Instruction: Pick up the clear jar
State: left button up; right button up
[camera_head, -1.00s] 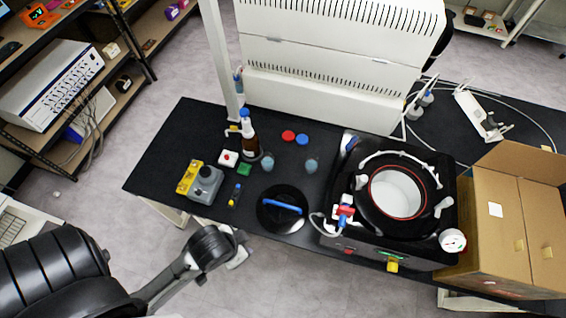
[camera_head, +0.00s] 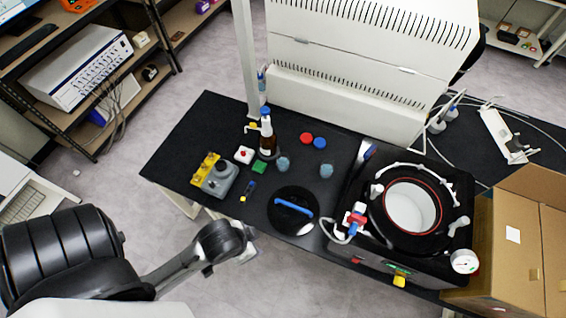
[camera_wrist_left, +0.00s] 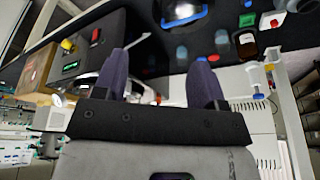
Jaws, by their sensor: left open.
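Two small clear, bluish jars stand upright on the black bench in the head view: one (camera_head: 283,164) beside the brown bottle, the other (camera_head: 326,171) further right. I cannot tell which one the task names. Both also show in the left wrist view, one near the bottle (camera_wrist_left: 222,40) and one nearer the fingers (camera_wrist_left: 182,55). My left gripper (camera_wrist_left: 160,78) is open and empty, its two dark fingers apart. In the head view its arm ends off the bench's front edge, well apart from both jars, with the fingers mostly hidden. My right gripper is out of view.
A brown bottle (camera_head: 267,138), green block (camera_head: 260,167), white button box (camera_head: 244,154) and red (camera_head: 306,138) and blue (camera_head: 320,143) caps surround the jars. A black lid with blue handle (camera_head: 293,209) lies in front. The freeze dryer (camera_head: 440,190) and carton (camera_head: 520,245) stand right.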

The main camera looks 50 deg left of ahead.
pick_arm(q)
jog(key=o, duration=0.6)
jog(key=shift+f, duration=0.1)
